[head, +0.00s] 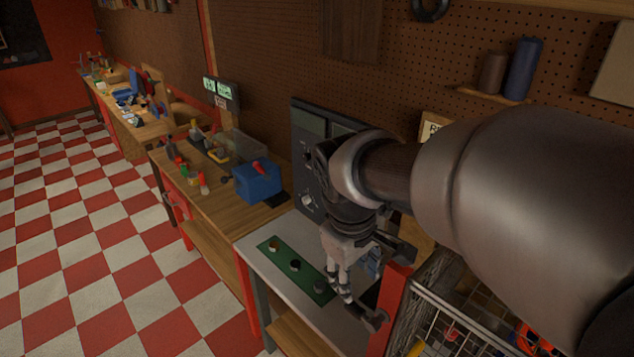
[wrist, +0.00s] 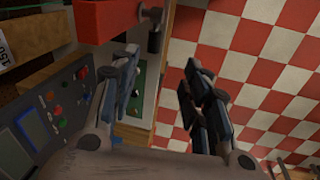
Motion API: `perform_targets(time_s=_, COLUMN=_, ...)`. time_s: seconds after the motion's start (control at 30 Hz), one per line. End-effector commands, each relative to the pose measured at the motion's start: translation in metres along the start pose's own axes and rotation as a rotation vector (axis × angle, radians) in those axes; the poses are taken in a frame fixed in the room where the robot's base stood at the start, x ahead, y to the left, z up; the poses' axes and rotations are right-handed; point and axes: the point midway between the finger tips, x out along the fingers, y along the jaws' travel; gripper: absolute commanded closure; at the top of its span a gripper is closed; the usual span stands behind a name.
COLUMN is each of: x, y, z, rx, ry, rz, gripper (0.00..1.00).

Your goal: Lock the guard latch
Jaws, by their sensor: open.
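My gripper (head: 352,300) points down over the right end of a grey-topped bench, close to a red upright post (head: 392,290). In the wrist view my gripper (wrist: 165,85) has its two dark fingers spread apart, with nothing between them. A small dark fitting with a grey top (wrist: 153,32) sits beside the red bar (wrist: 103,18), beyond the fingertips. I cannot tell for sure whether this fitting is the guard latch. In the head view my arm and gripper hide much of this area.
A green strip with dark round pieces (head: 295,265) lies on the grey bench top (head: 262,262). A control panel (head: 307,165) stands behind; it also shows in the wrist view (wrist: 58,120). A wire basket (head: 440,325) is at right. A blue box (head: 258,180) stands left. The checkered floor is clear.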

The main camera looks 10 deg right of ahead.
Motion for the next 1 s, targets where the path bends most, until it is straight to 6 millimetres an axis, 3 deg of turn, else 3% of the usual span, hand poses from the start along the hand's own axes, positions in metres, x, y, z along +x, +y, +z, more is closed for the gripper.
perform_targets(time_s=0.13, x=-0.006, y=0.006, z=-0.022, rx=-0.079, ry=-0.040, rz=0.002, gripper=0.57)
perform_targets(time_s=0.37, x=0.015, y=0.007, z=-0.026, rx=-0.100, ry=-0.051, rz=0.004, gripper=0.57)
perform_targets(time_s=1.0, x=0.146, y=0.007, z=-0.019, rx=-0.098, ry=-0.051, rz=0.002, gripper=0.57)
